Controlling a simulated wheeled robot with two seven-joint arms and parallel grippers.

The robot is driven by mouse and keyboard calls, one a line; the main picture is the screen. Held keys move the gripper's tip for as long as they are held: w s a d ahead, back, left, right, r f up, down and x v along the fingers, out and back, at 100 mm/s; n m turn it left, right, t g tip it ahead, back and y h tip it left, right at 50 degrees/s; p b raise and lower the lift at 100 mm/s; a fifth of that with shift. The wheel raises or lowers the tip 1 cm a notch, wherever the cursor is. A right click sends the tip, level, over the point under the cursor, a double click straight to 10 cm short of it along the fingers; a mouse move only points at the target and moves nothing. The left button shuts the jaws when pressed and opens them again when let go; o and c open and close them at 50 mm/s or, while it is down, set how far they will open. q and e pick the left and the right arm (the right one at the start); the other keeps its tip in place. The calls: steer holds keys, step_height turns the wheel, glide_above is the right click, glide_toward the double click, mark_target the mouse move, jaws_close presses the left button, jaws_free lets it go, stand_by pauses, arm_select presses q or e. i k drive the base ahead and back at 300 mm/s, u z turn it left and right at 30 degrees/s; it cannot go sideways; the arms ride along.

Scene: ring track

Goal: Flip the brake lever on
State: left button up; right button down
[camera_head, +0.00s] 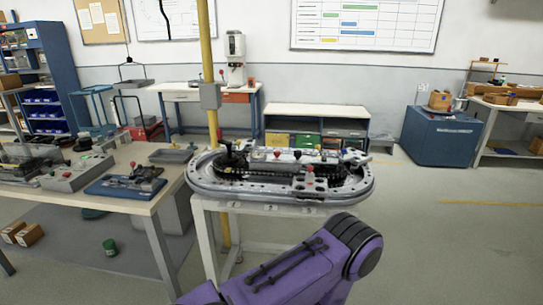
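An oval ring track (215,188) with a grey metal rim and a dark inner chain stands on a light-framed stand in the middle of the view. A black upright lever (228,150) stands at its left end. A small red knob (277,153) shows near the back middle, and a grey block with a red top (310,176) sits on the near side. I cannot tell which part is the brake lever or how it is set. A purple arm link (305,265) of mine is in front of the stand. Neither gripper shows.
A workbench (150,205) with several devices stands close on the left of the track. A yellow pole (207,45) rises behind the track. A low cabinet (317,112) is behind it. The floor (440,240) to the right is clear.

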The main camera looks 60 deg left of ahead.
mark_target(317, 147)
steer(key=u, duration=0.05)
steer(key=k, duration=0.25)
steer(key=u, duration=2.05)
steer(key=i, duration=0.4)
